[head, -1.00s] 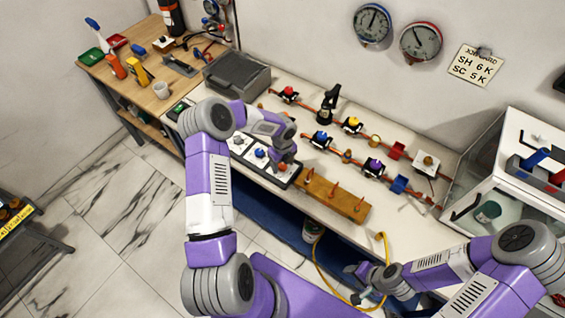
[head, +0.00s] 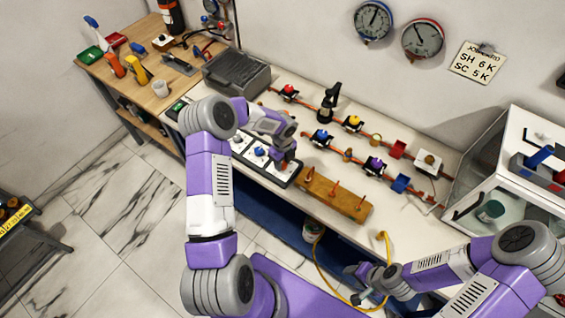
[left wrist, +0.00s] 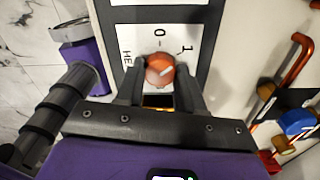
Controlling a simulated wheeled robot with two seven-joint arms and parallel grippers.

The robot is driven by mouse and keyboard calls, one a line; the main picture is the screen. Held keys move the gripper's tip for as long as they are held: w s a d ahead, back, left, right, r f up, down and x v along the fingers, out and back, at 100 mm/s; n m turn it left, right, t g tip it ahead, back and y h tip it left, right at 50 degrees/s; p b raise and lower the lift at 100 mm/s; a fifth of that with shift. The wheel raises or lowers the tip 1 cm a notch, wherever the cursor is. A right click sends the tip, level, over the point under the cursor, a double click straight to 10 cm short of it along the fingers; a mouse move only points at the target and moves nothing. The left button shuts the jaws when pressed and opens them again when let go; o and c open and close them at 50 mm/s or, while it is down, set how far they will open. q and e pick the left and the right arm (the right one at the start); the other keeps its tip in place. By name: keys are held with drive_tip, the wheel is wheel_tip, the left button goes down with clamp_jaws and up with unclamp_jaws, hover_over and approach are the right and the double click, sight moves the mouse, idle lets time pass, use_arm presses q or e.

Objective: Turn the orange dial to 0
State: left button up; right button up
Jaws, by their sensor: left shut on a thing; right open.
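The orange dial (left wrist: 160,70) sits on a white panel (left wrist: 205,12) with a black border. In the left wrist view the panel shows a 0 above the dial and a 1 to its upper right. A pale line on the dial's face slants up to the right, nearer the 1 than the 0. My left gripper (left wrist: 161,80) is shut on the dial, one finger on each side. In the head view my left gripper (head: 284,164) is at the right end of the dial panel and mostly hides the dial. My right gripper (head: 365,281) is open and empty, in front of the bench.
A blue dial (head: 260,152) is on the panel left of my gripper. A wooden block with orange pegs (head: 335,195) lies just right of the panel. Pipes with coloured valves (head: 353,123) run behind. A yellow hose (head: 383,245) hangs near my right gripper.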

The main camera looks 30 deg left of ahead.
sight(283, 164)
use_arm(q)
drive_tip(key=n+b, duration=0.3)
drive_tip(key=n, duration=0.2)
drive_tip(key=shift+n, duration=0.3)
drive_tip(key=shift+n+b, duration=1)
drive_tip(key=shift+n, duration=1.2)
drive_tip(key=o, duration=1)
drive_tip(key=shift+o, duration=0.2)
drive_tip(key=shift+r, duration=0.1)
wheel_tip(283, 164, up, 8)
drive_tip(key=shift+f, duration=0.25)
